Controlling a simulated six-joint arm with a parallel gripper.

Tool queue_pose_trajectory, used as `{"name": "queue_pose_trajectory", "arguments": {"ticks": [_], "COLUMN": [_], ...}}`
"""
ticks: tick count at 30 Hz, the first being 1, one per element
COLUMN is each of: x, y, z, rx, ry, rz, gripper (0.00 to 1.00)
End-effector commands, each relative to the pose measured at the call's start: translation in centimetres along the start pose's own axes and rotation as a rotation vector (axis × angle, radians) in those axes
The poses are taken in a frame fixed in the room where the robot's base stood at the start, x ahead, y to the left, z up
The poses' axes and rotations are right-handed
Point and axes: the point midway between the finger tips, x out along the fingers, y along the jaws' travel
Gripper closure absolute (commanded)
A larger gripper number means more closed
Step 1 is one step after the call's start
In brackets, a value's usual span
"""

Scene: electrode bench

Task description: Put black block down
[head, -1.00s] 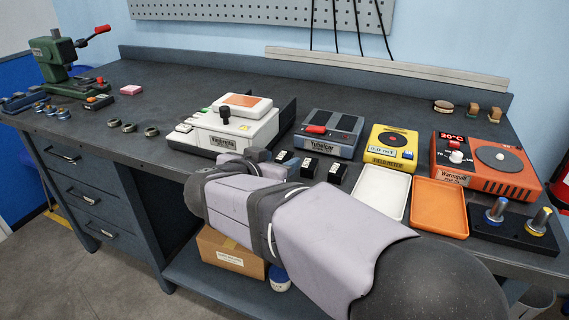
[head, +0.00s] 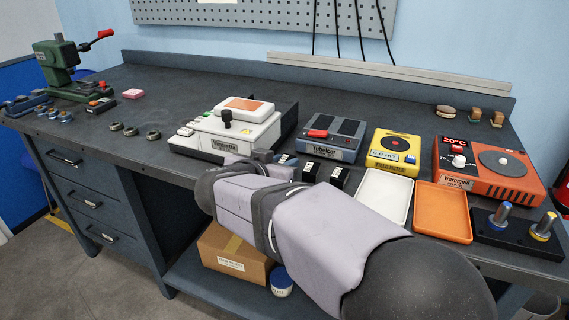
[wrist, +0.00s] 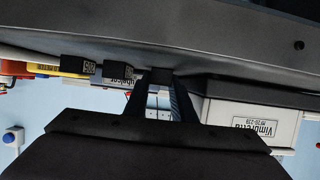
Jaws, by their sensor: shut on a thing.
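My gripper (wrist: 159,86) is shut on a black block (wrist: 160,76) between its two dark fingers in the upside-down wrist view. In the head view, my gripper (head: 283,158) is low over the bench's front part, partly hidden by my own arm. The held block is in line with two other black blocks with white labels, the nearer one (head: 310,171) and the farther one (head: 340,177). Both also show in the wrist view. The held block is at about bench height; I cannot tell whether it touches the surface.
The white Vimbrella device (head: 235,128) stands just behind and left of my gripper. A grey device (head: 330,137), a yellow meter (head: 393,151), a white tray (head: 411,192) and an orange tray (head: 470,214) are to the right. Bare bench (head: 165,95) lies farther left.

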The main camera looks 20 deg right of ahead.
Motion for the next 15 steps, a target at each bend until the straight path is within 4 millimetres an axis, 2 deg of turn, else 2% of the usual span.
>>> {"name": "queue_pose_trajectory", "arguments": {"ticks": [5,15], "x": [-0.7,-2.9], "y": [0.0,0.0], "z": [-1.9,-7.0], "rx": [0.004,0.003], "ry": [0.004,0.004], "rz": [-0.001,-0.001], "gripper": [1.00,1.00]}}
